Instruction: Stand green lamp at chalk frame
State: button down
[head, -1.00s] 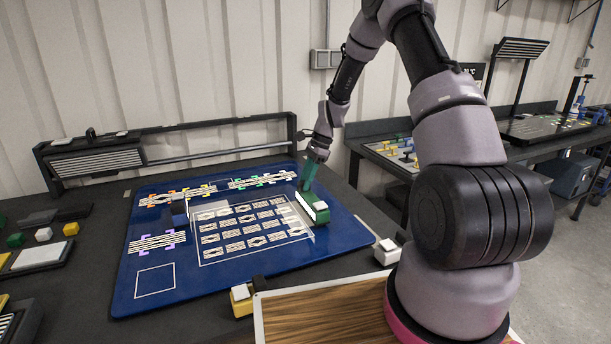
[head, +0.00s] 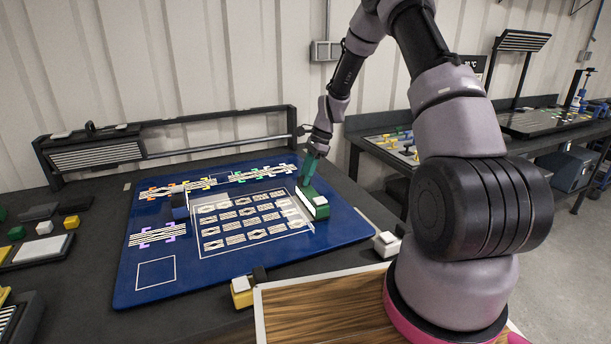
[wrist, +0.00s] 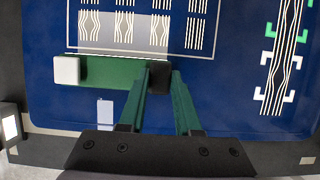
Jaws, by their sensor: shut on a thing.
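The green lamp is a green bar (wrist: 110,72) with a white block at one end and a black block at the other. In the head view the green lamp (head: 308,195) is at the right edge of the blue board, white end nearer me. My gripper (wrist: 162,72) is shut on its black end; it also shows in the head view (head: 309,182). I cannot tell if the lamp touches the board. White corner brackets, the chalk frame (wrist: 262,97), sit around a striped strip at the right in the wrist view, apart from the lamp.
The blue board (head: 215,285) carries a grid of striped plates (head: 245,222) beside the lamp. A dark upright block (head: 180,205) stands left of the grid. Green brackets (wrist: 270,31) adjoin the white ones. A yellow-and-white block (head: 241,292) is at the front edge.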

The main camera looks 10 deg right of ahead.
jog(key=shift+f, duration=0.2)
jog(key=c, duration=0.5)
grip_release()
jog(key=s+d+r+n+t+h, duration=0.1)
jog(key=s+d+r, duration=0.1)
jog(key=r, duration=0.9)
jog(key=s+d+r+n+t, duration=0.1)
jog(key=s+d+r+n, duration=0.1)
jog(key=r, duration=0.9)
jog(key=s+r+n+t, duration=0.2)
jog(key=s+r, duration=0.3)
jog(key=s, duration=0.4)
jog(key=s+d+r+n+t+h, duration=0.1)
jog(key=s+r+n, duration=0.3)
jog(key=s, duration=0.5)
jog(key=s+r+n+t, duration=0.2)
jog(key=s+r, duration=0.4)
jog(key=s, duration=0.3)
jog(key=shift+s+d+r+n+t+h, duration=0.15)
jog(key=shift+d+n+t+h, duration=0.15)
jog(key=shift+d+n+t, duration=0.15)
